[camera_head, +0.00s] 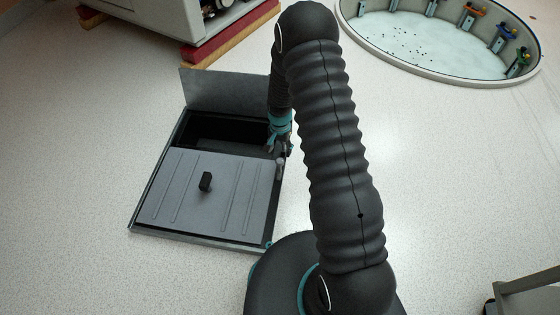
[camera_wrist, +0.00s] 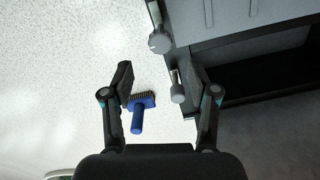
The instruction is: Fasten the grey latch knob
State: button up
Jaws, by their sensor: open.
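My gripper (camera_wrist: 160,75) is open at the edge of a grey floor box in the wrist view. A small grey knob (camera_wrist: 178,97) on a short stem shows between the fingers, closer to the right finger and apart from the left one. A second, larger grey knob (camera_wrist: 160,42) sits farther along the same edge. I cannot tell which is the latch knob. In the head view, my gripper (camera_head: 278,146) is at the right side of the box, whose ribbed grey panel (camera_head: 228,195) carries a black handle (camera_head: 205,181). My arm hides part of the surroundings there.
The box's dark compartment (camera_head: 215,131) is open behind the panel, with a raised grey flap (camera_head: 225,91) at the back. A blue brush (camera_wrist: 138,115) lies on the speckled floor. A round pit (camera_head: 440,45) is at the upper right. The floor left of the box is clear.

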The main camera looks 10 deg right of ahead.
aim_at(280, 160)
notch_tip(280, 160, down, 8)
jog(key=shift+f+b, duration=0.1)
jog(key=shift+b, duration=0.2)
grip_shut()
